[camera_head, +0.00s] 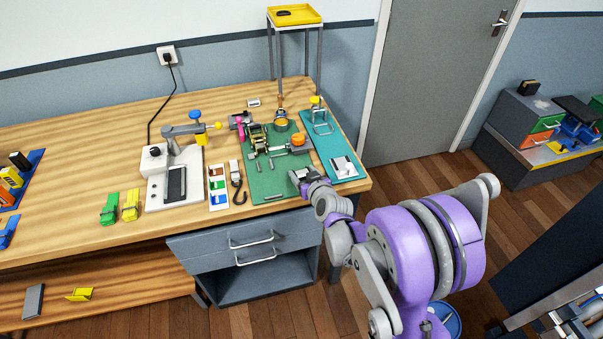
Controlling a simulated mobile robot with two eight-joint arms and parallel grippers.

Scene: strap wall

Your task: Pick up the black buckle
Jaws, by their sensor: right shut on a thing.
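My right gripper (296,178) is at the front right part of the green board (262,183), next to the teal board (347,165). It is shut on a small dark thing, mostly hidden by the fingers. It is too small to tell for sure whether this is the black buckle, or whether it is clear of the board. A flat black piece (284,13) lies on the yellow tray of the tall stand at the back. My left gripper is not in view.
A ratchet strap (257,138) with metal and orange parts lies on the green board. A hook (238,190), a clamp press (178,170) and green and yellow clips (130,205) stand to the left. A drawer unit (245,255) is below. The tabletop's left middle is clear.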

